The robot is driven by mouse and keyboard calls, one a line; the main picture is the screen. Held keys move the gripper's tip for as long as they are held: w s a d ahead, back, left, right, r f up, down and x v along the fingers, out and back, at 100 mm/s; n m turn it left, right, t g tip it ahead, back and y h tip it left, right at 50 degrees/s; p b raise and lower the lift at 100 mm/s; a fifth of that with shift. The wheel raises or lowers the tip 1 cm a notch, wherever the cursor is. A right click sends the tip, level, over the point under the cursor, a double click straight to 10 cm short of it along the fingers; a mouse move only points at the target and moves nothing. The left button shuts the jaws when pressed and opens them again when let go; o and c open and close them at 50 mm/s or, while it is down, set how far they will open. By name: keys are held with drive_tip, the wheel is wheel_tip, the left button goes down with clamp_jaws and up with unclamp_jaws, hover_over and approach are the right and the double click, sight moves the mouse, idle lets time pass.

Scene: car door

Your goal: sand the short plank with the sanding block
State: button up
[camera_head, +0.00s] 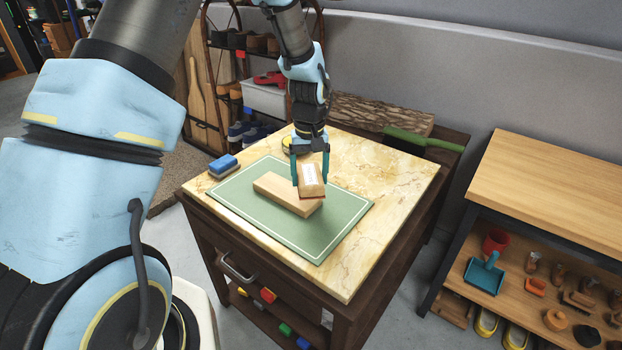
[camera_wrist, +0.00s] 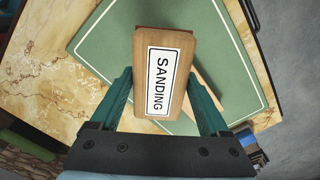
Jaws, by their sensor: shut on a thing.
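The sanding block (camera_head: 311,180) is a wooden block with a white label and a reddish underside. In the wrist view the sanding block (camera_wrist: 163,70) shows the word SANDING on its label. My gripper (camera_head: 310,172) is shut on it, with a teal finger on each side. The short plank (camera_head: 285,195) is pale wood and lies on the green mat (camera_head: 317,244). The block is over the plank's right end; I cannot tell whether they touch. In the wrist view the block hides most of the plank (camera_wrist: 206,85).
The mat lies on a marble-topped table (camera_head: 349,278). A blue sponge-like block (camera_head: 223,164) is at the table's left edge. A wooden shelf unit (camera_head: 555,180) stands to the right.

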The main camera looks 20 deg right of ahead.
drive_tip(key=shift+r+p, duration=0.7)
drive_tip(key=shift+r, duration=0.55)
